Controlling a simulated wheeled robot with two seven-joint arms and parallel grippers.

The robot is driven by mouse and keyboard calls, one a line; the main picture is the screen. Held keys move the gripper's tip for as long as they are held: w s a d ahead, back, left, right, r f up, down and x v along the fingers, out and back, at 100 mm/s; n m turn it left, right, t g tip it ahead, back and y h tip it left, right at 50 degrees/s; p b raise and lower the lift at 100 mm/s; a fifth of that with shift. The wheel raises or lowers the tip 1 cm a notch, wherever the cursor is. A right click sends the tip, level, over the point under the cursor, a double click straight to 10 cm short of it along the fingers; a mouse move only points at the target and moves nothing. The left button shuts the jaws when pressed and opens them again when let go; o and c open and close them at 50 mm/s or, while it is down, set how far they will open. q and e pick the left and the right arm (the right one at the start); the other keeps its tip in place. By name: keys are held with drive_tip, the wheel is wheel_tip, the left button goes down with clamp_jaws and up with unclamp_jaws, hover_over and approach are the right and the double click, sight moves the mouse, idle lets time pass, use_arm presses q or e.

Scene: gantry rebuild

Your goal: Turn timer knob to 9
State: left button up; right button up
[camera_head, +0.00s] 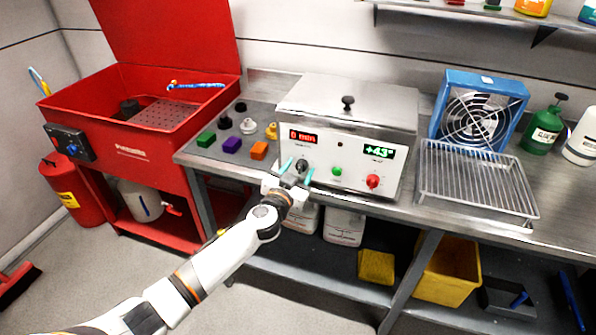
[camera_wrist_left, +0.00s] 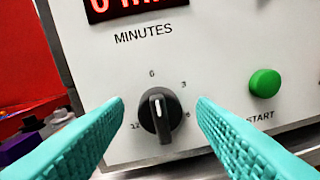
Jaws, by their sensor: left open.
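The timer knob (camera_wrist_left: 160,114) is black with a pale pointer line, on the white front panel of the machine. In the wrist view its pointer line stands near the 0 mark at the top; 3, 6 and 12 also show around the dial. The knob also shows in the head view (camera_head: 302,165). A red display (camera_head: 302,136) above it reads 0 min. My left gripper (camera_head: 297,170) is open, its two teal fingers (camera_wrist_left: 160,125) on either side of the knob and apart from it. My right gripper is not in view.
A green START button (camera_wrist_left: 265,83) is right of the knob; a red knob (camera_head: 373,181) and green display (camera_head: 378,151) are farther right. Colored blocks (camera_head: 231,144) lie left of the machine. A wire rack (camera_head: 475,180) and blue fan (camera_head: 478,110) stand right.

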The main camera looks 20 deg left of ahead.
use_arm(q)
drive_tip(key=shift+c, duration=0.4)
drive_tip(key=c, duration=0.9)
